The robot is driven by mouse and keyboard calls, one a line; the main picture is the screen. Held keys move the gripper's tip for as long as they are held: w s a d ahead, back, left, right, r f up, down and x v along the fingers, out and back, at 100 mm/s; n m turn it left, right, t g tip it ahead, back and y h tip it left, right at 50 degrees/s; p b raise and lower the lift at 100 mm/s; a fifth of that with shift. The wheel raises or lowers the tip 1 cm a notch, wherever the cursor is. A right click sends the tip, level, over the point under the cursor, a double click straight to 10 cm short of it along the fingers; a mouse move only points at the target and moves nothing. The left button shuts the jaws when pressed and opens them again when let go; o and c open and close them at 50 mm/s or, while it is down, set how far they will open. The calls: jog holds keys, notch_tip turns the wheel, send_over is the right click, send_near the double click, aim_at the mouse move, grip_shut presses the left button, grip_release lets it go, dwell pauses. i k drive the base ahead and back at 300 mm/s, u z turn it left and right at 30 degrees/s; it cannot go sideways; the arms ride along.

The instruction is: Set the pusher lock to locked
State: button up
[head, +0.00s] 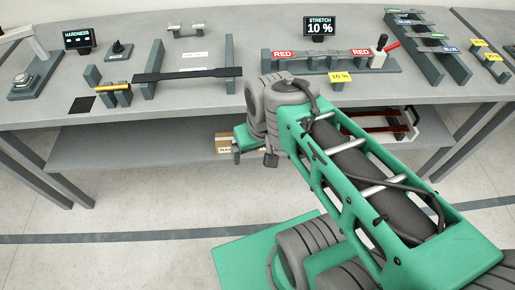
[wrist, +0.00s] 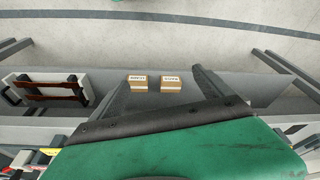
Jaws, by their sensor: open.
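The tensile fixture (head: 340,67) stands on the bench under the "STRETCH 10 %" display, with a red-ended strip (head: 325,54) along it. At its right end are an upright black-knobbed handle (head: 382,43) and a red lever (head: 393,47) that slants up to the right. I cannot tell for sure which of these is the pusher lock, or its setting. My gripper (wrist: 160,78) is open and empty in the wrist view, facing the lower shelf and floor. In the head view it sits low at the bench's front edge, mostly hidden by my arm, away from the fixture.
Two small boxes (wrist: 138,82) (wrist: 171,82) lie on the lower shelf (head: 130,152). A tray with brown straps (head: 385,122) is on that shelf at right. A yellow "10 %" card (head: 340,77) stands before the fixture. A rack of blue-labelled strips (head: 430,45) is to its right.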

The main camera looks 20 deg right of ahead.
aim_at(397, 44)
jog(key=z, duration=1.8)
jog(key=i, duration=0.25)
jog(key=u, duration=0.25)
